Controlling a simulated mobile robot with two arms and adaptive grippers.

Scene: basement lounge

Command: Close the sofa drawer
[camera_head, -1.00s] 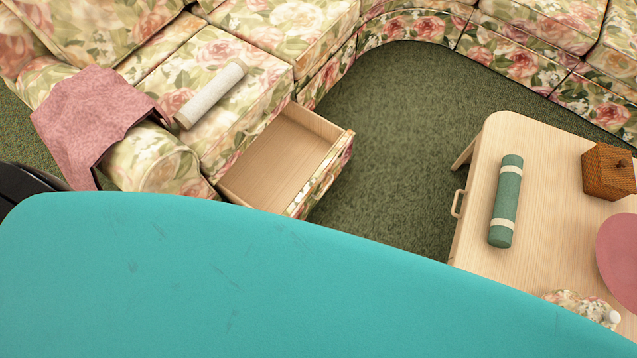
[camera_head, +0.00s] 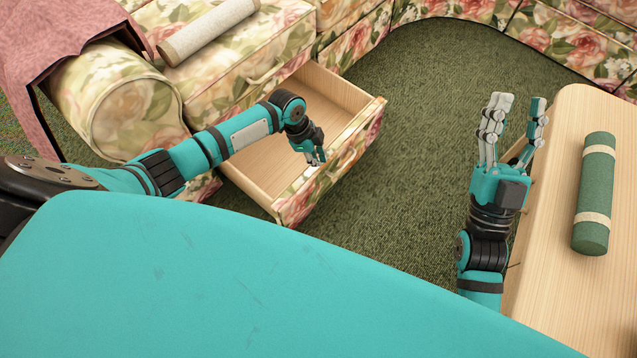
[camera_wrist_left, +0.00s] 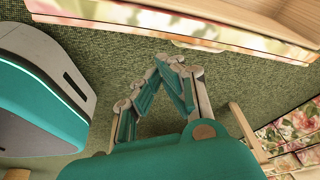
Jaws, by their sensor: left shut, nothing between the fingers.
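The sofa drawer (camera_head: 364,134) is pulled out from the floral sofa (camera_head: 240,62). It has light wood sides, a floral front, and looks empty where its inside shows. My left arm reaches across it and hides part of the inside. My left gripper (camera_head: 316,158) is shut and empty, at the drawer's front panel in the head view; I cannot tell if it touches. In the left wrist view its fingertips (camera_wrist_left: 172,64) meet over the carpet, apart from the drawer front (camera_wrist_left: 180,32) along the top. My right gripper (camera_head: 517,112) is open and empty, beside the wooden table.
The wooden table (camera_head: 560,210) stands at the right with a green roll (camera_head: 595,190) on it. A pale roll (camera_head: 208,30) lies on the sofa seat, and a pink cloth (camera_head: 50,50) hangs over the armrest. Green carpet (camera_head: 430,110) is clear between drawer and table.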

